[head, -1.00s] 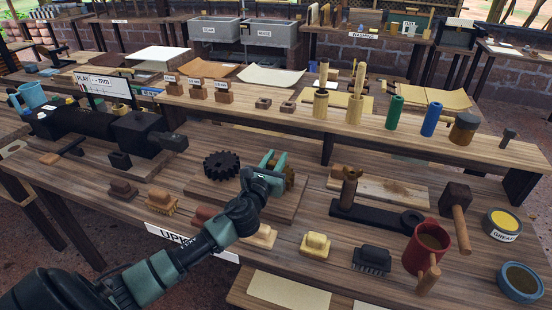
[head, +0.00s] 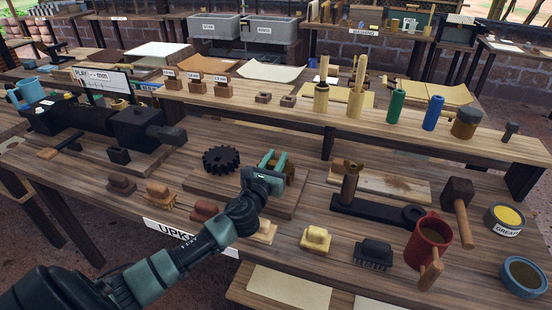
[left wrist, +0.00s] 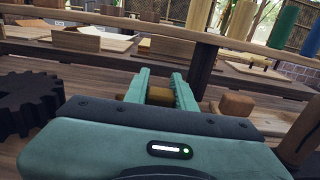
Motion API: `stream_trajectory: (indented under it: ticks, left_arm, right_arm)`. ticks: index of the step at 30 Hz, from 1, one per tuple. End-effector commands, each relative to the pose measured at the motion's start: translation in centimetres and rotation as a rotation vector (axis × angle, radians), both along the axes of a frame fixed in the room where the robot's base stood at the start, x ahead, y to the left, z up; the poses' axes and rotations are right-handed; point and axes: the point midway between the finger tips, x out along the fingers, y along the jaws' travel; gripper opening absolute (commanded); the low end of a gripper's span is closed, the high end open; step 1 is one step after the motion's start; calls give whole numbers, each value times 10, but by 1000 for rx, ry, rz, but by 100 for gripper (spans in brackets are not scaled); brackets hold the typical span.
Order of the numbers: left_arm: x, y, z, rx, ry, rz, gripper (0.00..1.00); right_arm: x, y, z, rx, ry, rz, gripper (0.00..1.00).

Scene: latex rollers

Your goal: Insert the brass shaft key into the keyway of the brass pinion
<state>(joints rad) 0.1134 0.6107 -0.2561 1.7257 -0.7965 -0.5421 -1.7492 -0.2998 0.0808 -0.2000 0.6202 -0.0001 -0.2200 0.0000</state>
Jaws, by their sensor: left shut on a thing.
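My left gripper (head: 273,160) is low over the wooden board in the middle of the bench. Its two teal fingers also show in the left wrist view (left wrist: 160,88), with a brass-coloured thing (left wrist: 160,100) between them. I cannot tell whether this is the shaft key or part of the pinion. In the head view a brown-brass piece (head: 290,172), perhaps the brass pinion, shows just right of the fingers, mostly hidden by them. No keyway can be made out. My right gripper is not in view.
A black gear (head: 221,160) lies left of the gripper on the wooden board (head: 203,187). Several brushes, including a yellow one (head: 316,239), line the front. A black fixture with a post (head: 375,211) and a red mug (head: 428,240) stand right. A raised shelf (head: 330,118) runs behind.

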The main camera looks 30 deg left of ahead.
Motion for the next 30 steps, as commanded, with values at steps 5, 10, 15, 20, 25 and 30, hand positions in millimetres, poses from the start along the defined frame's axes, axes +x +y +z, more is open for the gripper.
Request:
stream_trajectory:
  ticks: [5, 10, 15, 20, 25, 30]
  left_arm:
    - [0, 0, -4, 0, 0, 0, 0]
    - [0, 0, -5, 0, 2, 0, 0]
    - [0, 0, -6, -1, 4, 0, 36]
    - [0, 0, -5, 0, 2, 0, 51]
    - [0, 0, -5, 1, 2, 0, 51]
    - [-11, -3, -6, 1, 3, -2, 51]
  right_arm:
    - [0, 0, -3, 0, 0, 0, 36]
    - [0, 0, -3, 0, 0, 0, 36]
    - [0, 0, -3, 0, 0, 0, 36]
    - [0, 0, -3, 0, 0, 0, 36]
    - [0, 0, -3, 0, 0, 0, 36]
    - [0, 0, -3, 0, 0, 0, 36]
